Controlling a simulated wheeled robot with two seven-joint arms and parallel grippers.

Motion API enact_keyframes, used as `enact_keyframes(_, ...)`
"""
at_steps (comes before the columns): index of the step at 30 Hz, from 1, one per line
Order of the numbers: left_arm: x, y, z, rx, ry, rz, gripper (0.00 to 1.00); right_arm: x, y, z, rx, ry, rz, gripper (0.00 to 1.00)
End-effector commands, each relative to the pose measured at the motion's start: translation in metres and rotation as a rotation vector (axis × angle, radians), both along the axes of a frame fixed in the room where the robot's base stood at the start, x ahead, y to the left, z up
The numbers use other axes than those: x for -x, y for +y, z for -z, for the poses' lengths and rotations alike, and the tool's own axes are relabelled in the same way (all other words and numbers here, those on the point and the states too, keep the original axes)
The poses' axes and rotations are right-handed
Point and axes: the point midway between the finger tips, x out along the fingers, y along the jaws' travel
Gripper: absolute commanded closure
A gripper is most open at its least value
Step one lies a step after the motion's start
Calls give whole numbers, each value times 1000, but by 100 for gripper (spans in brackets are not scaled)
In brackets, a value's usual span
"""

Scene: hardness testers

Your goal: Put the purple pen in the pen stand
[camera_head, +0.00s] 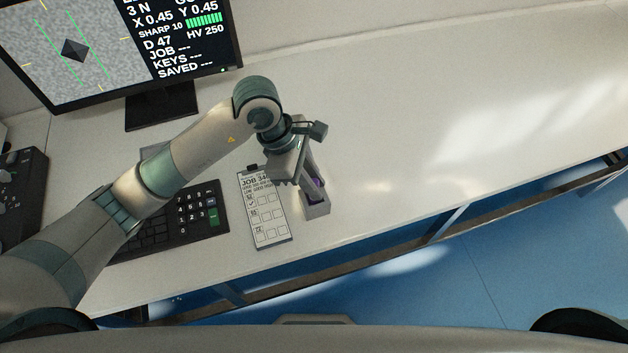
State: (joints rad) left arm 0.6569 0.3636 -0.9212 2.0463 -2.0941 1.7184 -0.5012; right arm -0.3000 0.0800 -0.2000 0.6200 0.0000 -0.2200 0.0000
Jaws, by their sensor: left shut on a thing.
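The pen stand (318,209) is a small grey box on the white table, just right of the job card. My left gripper (311,180) reaches over it from above and is shut on the purple pen (318,184). Only a small purple part of the pen shows between the fingers, at the top of the stand. The fingers and wrist hide the rest, so I cannot tell how deep the pen sits in the stand. My right gripper is not in view.
A job card on a clipboard (264,218) lies close left of the stand, with a black keyboard (203,211) beyond it. A monitor (135,45) stands at the back left. A dark device (22,190) is at the far left. The table's right side is clear.

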Motion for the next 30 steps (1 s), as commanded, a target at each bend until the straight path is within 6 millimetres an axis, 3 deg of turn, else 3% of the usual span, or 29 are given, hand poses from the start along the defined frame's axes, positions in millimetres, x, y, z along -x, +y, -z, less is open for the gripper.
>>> enact_keyframes(30,0,0,24,-1,0,0,100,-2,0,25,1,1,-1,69)
